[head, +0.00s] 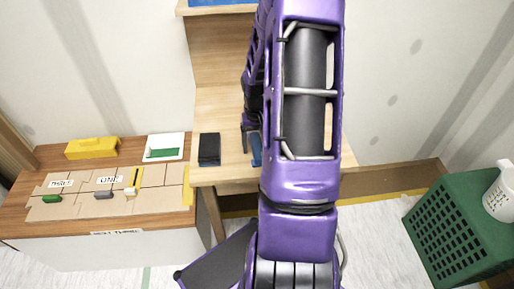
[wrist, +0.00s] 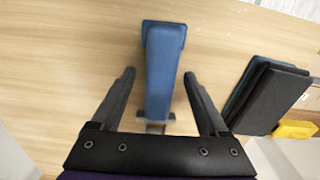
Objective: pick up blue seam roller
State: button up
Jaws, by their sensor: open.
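The blue seam roller (wrist: 164,62) lies on the light wooden table in the wrist view, its long blue handle running up the picture and a small grey metal part at its lower end. In the head view a blue piece of it (head: 256,149) shows beside my arm, which partly hides it. My gripper (wrist: 160,76) is open, with one dark finger on each side of the handle. Gaps show between both fingers and the handle. Whether the fingertips are down at the handle's height I cannot tell.
A dark stack of pads (head: 209,149) lies left of the roller on the wooden table (head: 217,105). A lower table at left holds a yellow box (head: 92,147), a white tray (head: 151,156) and several small tools on labelled boards.

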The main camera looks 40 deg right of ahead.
jog(key=shift+f, duration=0.25)
dwell(0.3)
grip_shut()
